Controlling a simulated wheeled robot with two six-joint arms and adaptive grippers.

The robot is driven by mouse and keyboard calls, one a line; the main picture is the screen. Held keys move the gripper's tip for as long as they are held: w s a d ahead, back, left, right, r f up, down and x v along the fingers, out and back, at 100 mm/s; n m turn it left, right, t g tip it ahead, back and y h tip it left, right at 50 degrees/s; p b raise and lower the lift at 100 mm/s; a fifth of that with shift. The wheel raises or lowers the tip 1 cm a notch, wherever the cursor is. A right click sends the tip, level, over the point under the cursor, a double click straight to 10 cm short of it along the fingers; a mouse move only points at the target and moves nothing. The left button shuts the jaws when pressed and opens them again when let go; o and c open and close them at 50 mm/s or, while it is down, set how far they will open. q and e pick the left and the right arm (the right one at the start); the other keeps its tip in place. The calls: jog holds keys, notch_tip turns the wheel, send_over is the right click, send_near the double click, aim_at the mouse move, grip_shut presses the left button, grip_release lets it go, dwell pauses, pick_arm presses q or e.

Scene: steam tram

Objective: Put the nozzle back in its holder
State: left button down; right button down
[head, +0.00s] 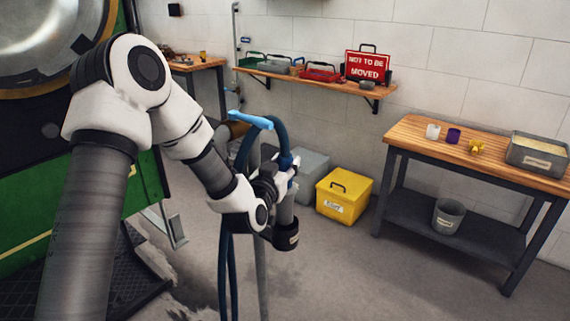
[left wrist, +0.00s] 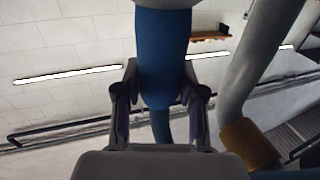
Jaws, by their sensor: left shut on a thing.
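My left gripper (head: 288,170) is shut on the nozzle, on a dark blue part (left wrist: 163,55) that stands between its two fingers in the left wrist view. In the head view the wrist partly hides the nozzle. A dark blue hose (head: 277,130) loops over above the gripper and hangs down behind the arm. A grey tube with a dark, labelled cup-like end (head: 287,236) shows just below the gripper; I cannot tell whether it is the holder. My right gripper is not in view.
A light blue lever (head: 250,119) sits beside the hose loop on a grey upright pipe (head: 261,275). A yellow box (head: 343,195) and a grey box (head: 311,172) stand on the floor behind. A workbench (head: 420,137) is at the right. The floor before it is clear.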

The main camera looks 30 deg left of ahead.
pick_arm(q)
jog(key=shift+f+b, duration=0.3)
jog(key=shift+f, duration=0.05)
jog(key=shift+f+b, duration=0.3)
jog(key=shift+f, duration=0.4)
jog(key=shift+f+b, duration=2)
jog(key=shift+f, duration=0.2)
jog(key=c, duration=0.6)
grip_release()
